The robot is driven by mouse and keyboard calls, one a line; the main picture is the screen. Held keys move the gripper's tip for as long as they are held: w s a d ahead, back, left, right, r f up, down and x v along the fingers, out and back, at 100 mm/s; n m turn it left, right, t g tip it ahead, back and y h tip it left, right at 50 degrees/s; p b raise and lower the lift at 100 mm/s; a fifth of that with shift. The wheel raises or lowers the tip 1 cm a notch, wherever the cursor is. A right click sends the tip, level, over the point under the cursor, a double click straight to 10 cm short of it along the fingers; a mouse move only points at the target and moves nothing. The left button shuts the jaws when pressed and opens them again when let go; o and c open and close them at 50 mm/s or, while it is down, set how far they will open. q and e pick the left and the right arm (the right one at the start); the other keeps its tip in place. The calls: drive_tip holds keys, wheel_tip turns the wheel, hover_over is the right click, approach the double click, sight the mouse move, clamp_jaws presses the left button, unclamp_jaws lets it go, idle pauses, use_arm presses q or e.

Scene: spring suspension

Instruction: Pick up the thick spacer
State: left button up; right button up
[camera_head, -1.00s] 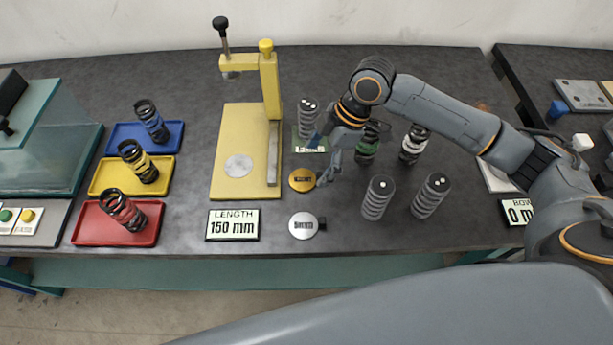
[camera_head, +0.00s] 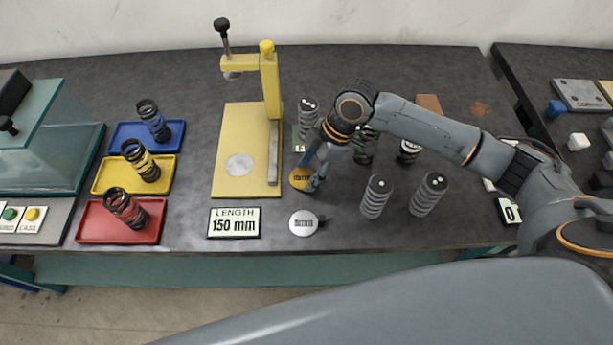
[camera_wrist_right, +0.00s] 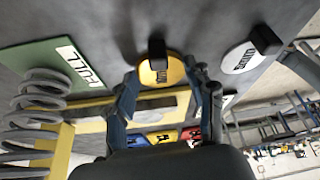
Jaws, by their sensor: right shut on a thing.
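A round yellow spacer (camera_head: 297,179) with a dark label lies on the black table, just right of the yellow press. My right gripper (camera_head: 311,183) is down at its right side and partly covers it. In the right wrist view the yellow spacer (camera_wrist_right: 160,72), with a black tab, sits between my fingertips (camera_wrist_right: 163,80), and the gripper is shut on it. It seems still at table level. A similar silver spacer (camera_head: 303,223) with a black tab lies nearer the front edge. The labels are too small to read surely. My left gripper is not in view.
The yellow press (camera_head: 230,130) stands to the left, behind a "150 mm" length sign (camera_head: 233,223). Two grey springs (camera_head: 376,196) stand right of the gripper, with more springs behind my arm. Red, yellow and blue trays (camera_head: 90,220) with springs are at left.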

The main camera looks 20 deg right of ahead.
sight(309, 176)
drive_tip(key=shift+s+f, duration=0.25)
drive_tip(key=shift+c, duration=0.4)
drive_tip(key=r, duration=0.7)
drive_tip(key=r+b, duration=0.1)
drive_tip(key=r, duration=0.2)
drive_tip(key=shift+w+r, duration=0.15)
drive_tip(key=shift+w, duration=0.15)
clamp_jaws()
drive_tip(key=shift+c, duration=1.2)
unclamp_jaws()
drive_tip(key=o, duration=1.6)
